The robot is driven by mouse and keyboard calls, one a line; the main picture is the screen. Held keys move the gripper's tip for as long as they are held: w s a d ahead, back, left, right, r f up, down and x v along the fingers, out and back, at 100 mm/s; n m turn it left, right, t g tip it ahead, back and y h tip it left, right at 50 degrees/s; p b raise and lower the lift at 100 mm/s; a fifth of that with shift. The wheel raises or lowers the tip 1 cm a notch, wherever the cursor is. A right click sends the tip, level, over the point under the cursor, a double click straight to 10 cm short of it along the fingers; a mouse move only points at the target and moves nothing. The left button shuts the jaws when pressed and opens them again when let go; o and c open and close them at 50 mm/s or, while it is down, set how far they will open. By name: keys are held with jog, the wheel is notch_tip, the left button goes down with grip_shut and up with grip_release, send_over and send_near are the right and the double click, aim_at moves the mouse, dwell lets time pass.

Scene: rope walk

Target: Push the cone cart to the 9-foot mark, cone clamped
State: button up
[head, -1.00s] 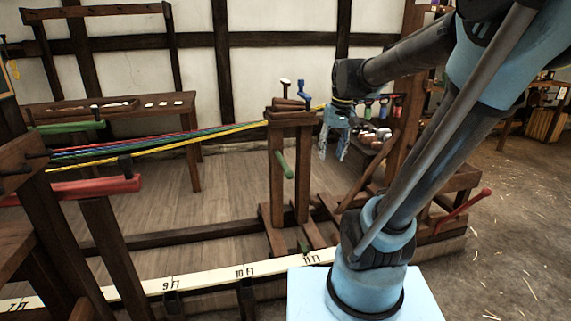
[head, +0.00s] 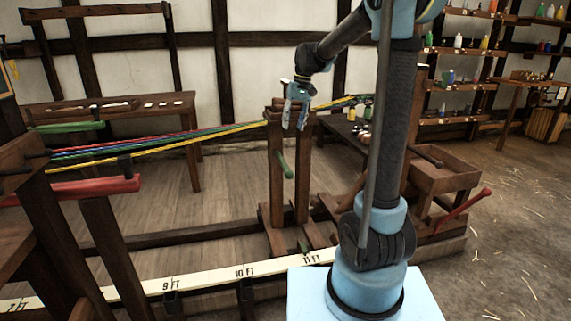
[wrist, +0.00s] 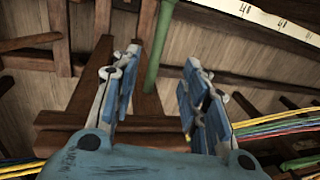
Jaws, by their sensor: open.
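The cone cart (head: 275,180) is a dark wooden frame with two upright posts on floor rails, close to the 11 FT mark. The 9 FT mark (head: 172,285) is on the pale scale board to its left. A green handle (head: 285,165) slants from the cart's posts and shows between my fingers in the wrist view (wrist: 152,65).
Red, blue, green and yellow strands (head: 160,142) run from the left post to the cart's top and on to the right. A red lever (head: 462,206) sticks out at the right end frame. A table (head: 150,105) stands by the wall. Open floor lies at right.

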aim_at(285, 163)
jog(key=a+f, duration=0.1)
jog(key=f, duration=0.4)
jog(key=a+f, duration=0.1)
jog(key=f, duration=0.5)
jog(key=s+a+f, duration=0.1)
jog(key=f, duration=0.4)
jog(key=shift+f, duration=0.4)
grip_shut()
